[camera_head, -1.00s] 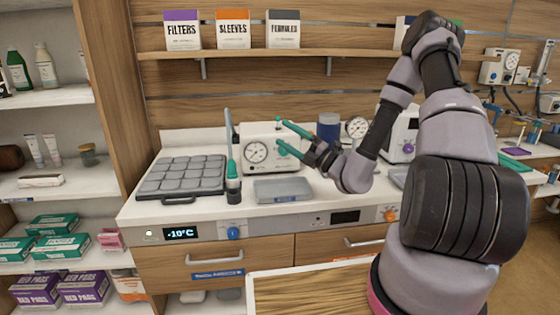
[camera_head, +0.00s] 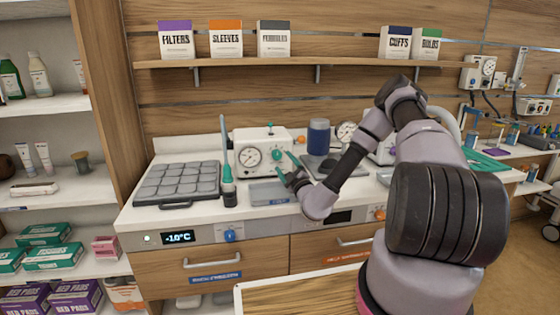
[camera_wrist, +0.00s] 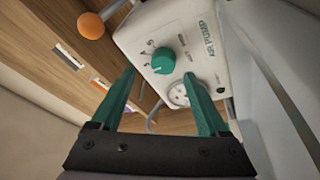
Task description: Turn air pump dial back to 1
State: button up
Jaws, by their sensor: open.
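The air pump (camera_head: 250,137) is a white box with a round gauge, standing on the counter. In the wrist view the pump (camera_wrist: 205,40) shows its labelled front, tilted in the picture. Its teal dial (camera_wrist: 163,62) has small marks around it; I cannot read its setting. My gripper (camera_wrist: 160,75) is open and empty, its two teal fingers pointing at the pump's front. The dial shows between the fingertips, with no clear contact. In the head view my gripper (camera_head: 281,156) is at the pump's right front and hides the dial.
A grey lidded tray (camera_head: 270,193) lies below my gripper. A blue cylinder (camera_head: 318,137) stands to the right. An orange knob (camera_wrist: 91,26) shows in the wrist view.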

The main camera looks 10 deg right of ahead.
aim_at(279, 157)
jog(key=shift+f+x, duration=0.15)
jog(key=shift+x, duration=1)
jog(key=shift+f+x, duration=0.15)
jog(key=shift+x, duration=1)
jog(key=shift+c, duration=0.3)
grip_shut()
